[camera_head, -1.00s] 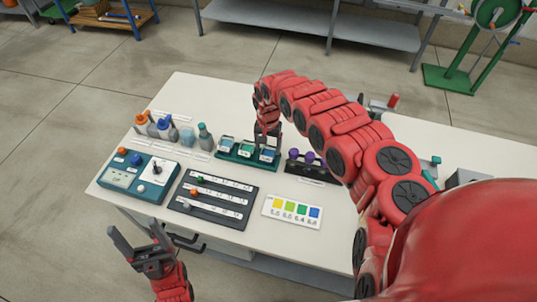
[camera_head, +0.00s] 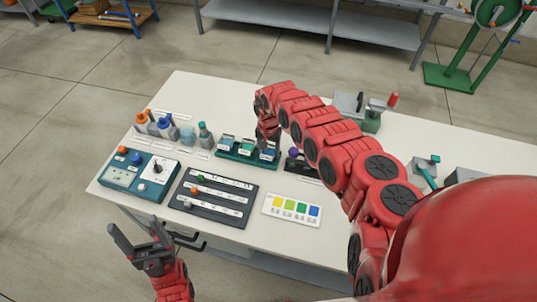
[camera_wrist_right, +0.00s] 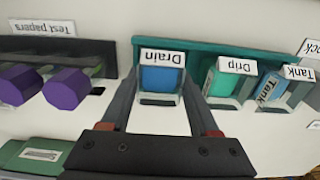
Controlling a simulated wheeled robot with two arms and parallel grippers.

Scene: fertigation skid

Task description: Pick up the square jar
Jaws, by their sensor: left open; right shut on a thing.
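A square clear jar with blue contents (camera_wrist_right: 160,78), tagged Drain, stands at the end of a green rack (camera_wrist_right: 205,48) in the right wrist view. My right gripper (camera_wrist_right: 160,92) has a finger on each side of it and is shut on it. In the head view the gripper (camera_head: 268,140) points down at the right end of the rack (camera_head: 240,156) and partly hides this jar. Two similar jars, tagged Drip (camera_wrist_right: 222,85) and Tank (camera_wrist_right: 272,90), stand beside it. My left gripper (camera_head: 134,238) is open and empty off the table's front left edge.
A dark holder with purple-capped items (camera_wrist_right: 66,90) stands close beside the rack. Small bottles (camera_head: 165,130), a teal control box (camera_head: 140,176), a dark slotted board (camera_head: 212,198) and a colour card (camera_head: 292,210) lie around. The white table's front right is bare.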

